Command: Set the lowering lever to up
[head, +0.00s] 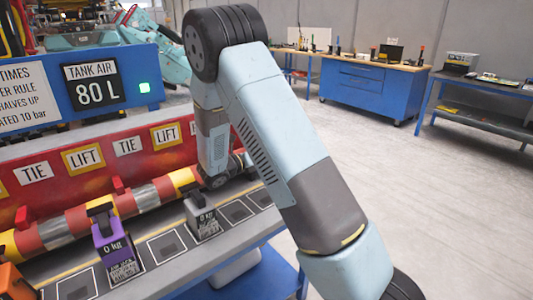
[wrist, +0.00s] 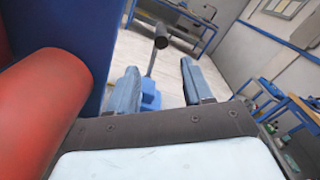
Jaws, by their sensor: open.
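In the wrist view a lever (wrist: 151,64) with a dark cylindrical knob (wrist: 161,38) and a thin grey rod rises from a blue base (wrist: 150,95). I cannot tell from its tilt which setting it is in. My gripper (wrist: 159,72) is open, with its two blue fingers apart. The lever shows between the fingers and seems to lie beyond them; no contact is visible. In the head view my arm hides my gripper, and the lever does not show.
A large red rounded part (wrist: 40,115) and a blue panel (wrist: 85,25) are close on the left in the wrist view. In the head view a striped bar (head: 70,222), a purple block (head: 112,245) and a grey block (head: 202,217) line the bench. Open floor lies right.

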